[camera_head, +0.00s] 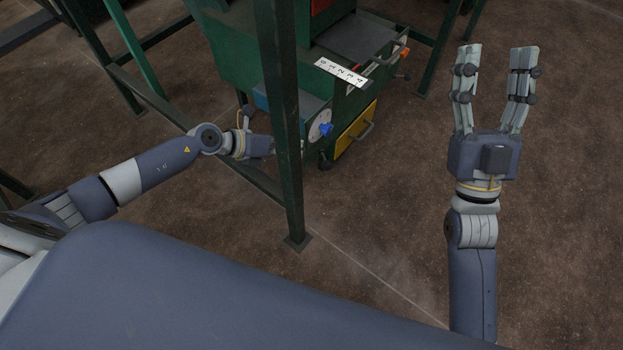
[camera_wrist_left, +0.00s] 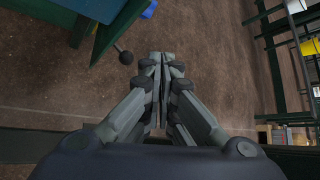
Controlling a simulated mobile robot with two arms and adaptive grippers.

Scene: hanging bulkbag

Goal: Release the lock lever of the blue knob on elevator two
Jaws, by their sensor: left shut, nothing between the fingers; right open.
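The blue knob (camera_head: 326,129) sits on a round white dial (camera_head: 316,124) at the near end of the green machine. In the left wrist view a dark lever with a round black end (camera_wrist_left: 126,57) sticks out beside the green frame, just left of my fingertips, apart from them. I cannot tell whether it is the lock lever. My left gripper (camera_head: 265,146) is shut and empty, left of the blue knob; a green post hides its tips. It also shows in the left wrist view (camera_wrist_left: 160,60). My right gripper (camera_head: 497,75) is open and empty, fingers pointing up, well right of the machine.
A green upright post (camera_head: 283,120) stands between my body and the machine (camera_head: 228,52). An orange knob (camera_head: 404,53), a numbered white strip (camera_head: 341,73) and a yellow drawer (camera_head: 357,130) with a handle are on the machine. The brown floor at the right is clear.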

